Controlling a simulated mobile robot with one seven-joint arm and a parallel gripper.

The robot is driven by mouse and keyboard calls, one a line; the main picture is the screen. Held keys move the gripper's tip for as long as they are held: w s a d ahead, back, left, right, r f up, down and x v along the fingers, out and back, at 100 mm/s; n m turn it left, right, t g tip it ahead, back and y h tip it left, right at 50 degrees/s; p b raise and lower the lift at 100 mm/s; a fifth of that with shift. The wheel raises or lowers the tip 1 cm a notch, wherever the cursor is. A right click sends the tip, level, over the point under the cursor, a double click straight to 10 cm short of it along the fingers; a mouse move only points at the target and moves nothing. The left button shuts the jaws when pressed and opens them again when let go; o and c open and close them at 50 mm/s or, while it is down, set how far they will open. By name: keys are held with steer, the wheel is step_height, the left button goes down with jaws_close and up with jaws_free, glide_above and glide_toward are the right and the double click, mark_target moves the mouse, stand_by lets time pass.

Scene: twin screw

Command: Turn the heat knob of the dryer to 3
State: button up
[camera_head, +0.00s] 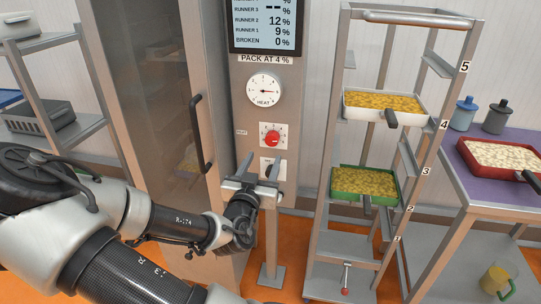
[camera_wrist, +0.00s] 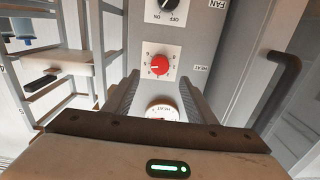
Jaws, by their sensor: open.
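The red heat knob (camera_head: 272,137) sits on a white numbered plate on the dryer's front panel, below a round white HEAT dial (camera_head: 264,90). In the wrist view, which looks upside down, the red knob (camera_wrist: 159,65) has a pale mark toward the picture's left; the numbers are too small to read surely. My gripper (camera_head: 261,163) is open and empty, with its fingers apart below the red knob in the head view. In the wrist view my gripper (camera_wrist: 159,82) frames the white dial (camera_wrist: 162,110) between its fingers. Contact with the knob is not visible.
A black FAN knob (camera_wrist: 168,5) shows in the wrist view. The dryer door's dark handle (camera_head: 201,134) is left of the panel. A rack (camera_head: 333,115) with a white tray (camera_head: 356,115) and a green tray (camera_head: 350,194) of yellow pieces stands right.

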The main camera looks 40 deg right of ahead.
mark_target(271, 142)
steer(key=x, duration=1)
steer(key=shift+r+b, duration=0.1)
steer(key=shift+b, duration=0.2)
steer(key=shift+c, duration=0.4)
steer(key=shift+s, duration=0.1)
steer(key=c, duration=1)
steer(key=shift+o, duration=0.2)
steer(key=shift+a, duration=0.1)
